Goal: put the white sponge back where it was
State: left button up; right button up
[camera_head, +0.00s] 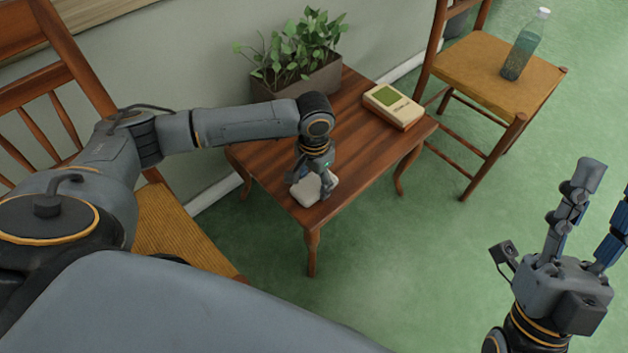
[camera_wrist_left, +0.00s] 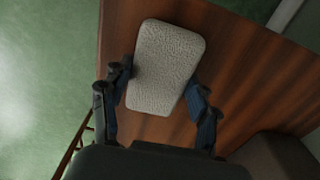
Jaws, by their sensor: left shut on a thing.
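The white sponge (camera_head: 308,191) is at the near corner of the small wooden table (camera_head: 360,140). My left gripper (camera_head: 315,180) reaches down over it and is shut on it. In the left wrist view the sponge (camera_wrist_left: 167,66) sits between the two fingers of the left gripper (camera_wrist_left: 160,97), with the table top behind it. I cannot tell whether the sponge touches the table top. My right gripper (camera_head: 582,210) is at the right, with its fingers pointing up and spread apart, and nothing between them.
A potted plant (camera_head: 295,50) in a long planter stands at the table's back, by the wall. A chair with a bottle (camera_head: 525,45) stands at the right, another chair (camera_head: 175,235) at the left. The middle of the table is clear.

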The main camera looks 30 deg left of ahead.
pick_arm(q)
jog(key=shift+f, duration=0.1)
jog(key=o, duration=1)
